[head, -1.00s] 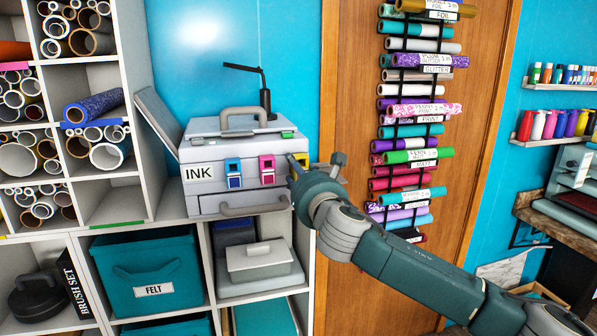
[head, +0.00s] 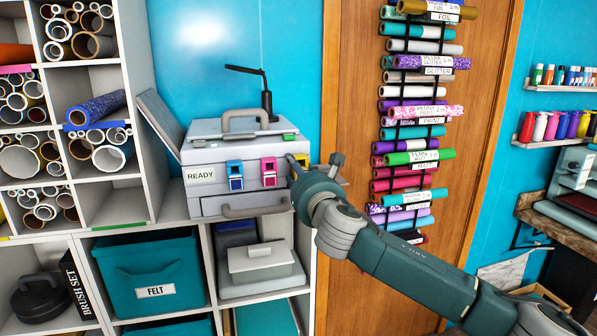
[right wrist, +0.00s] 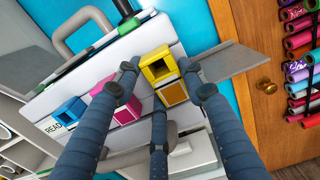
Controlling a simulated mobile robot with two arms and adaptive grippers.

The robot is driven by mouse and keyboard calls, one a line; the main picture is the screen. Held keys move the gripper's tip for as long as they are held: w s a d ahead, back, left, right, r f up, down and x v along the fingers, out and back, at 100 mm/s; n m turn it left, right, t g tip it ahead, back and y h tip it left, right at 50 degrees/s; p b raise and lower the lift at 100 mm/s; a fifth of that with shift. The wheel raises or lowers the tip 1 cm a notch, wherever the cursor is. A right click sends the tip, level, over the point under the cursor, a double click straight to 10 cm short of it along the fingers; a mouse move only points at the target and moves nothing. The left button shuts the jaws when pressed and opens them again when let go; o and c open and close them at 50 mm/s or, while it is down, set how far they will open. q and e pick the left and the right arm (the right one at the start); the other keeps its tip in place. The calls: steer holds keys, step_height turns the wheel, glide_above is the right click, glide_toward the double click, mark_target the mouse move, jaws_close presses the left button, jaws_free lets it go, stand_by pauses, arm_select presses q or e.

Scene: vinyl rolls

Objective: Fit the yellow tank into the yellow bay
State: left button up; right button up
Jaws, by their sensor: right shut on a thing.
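The grey printer (head: 225,152) stands on the white shelf unit, and its label (head: 200,175) reads READY. The yellow tank (right wrist: 158,68) is at the right end of the printer's front, in line with the pink and blue tanks. My right gripper (right wrist: 160,78) has its fingers around the yellow tank and is shut on it. The yellow bay is behind the tank and mostly hidden. In the head view my right gripper (head: 317,170) covers most of the tank; only a little yellow (head: 301,155) shows. My left gripper is not in view.
The pink tank (head: 269,171) and blue tank (head: 235,175) sit left of the yellow one. A grey handle (head: 255,210) juts out below. A wooden door with a rack of vinyl rolls (head: 415,115) is to the right. A teal FELT bin (head: 150,275) is below.

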steer(key=shift+w+r+p, duration=0.15)
steer(key=shift+w+p, duration=0.05)
steer(key=shift+p, duration=0.45)
stand_by(0.8)
stand_by(0.4)
steer(key=o, duration=1.2)
steer(key=shift+w+a, duration=0.1)
steer(key=shift+w, duration=0.05)
steer(key=shift+o, duration=0.4)
steer(key=o, duration=0.5)
steer(key=shift+f, duration=0.2)
steer(key=shift+c, duration=0.2)
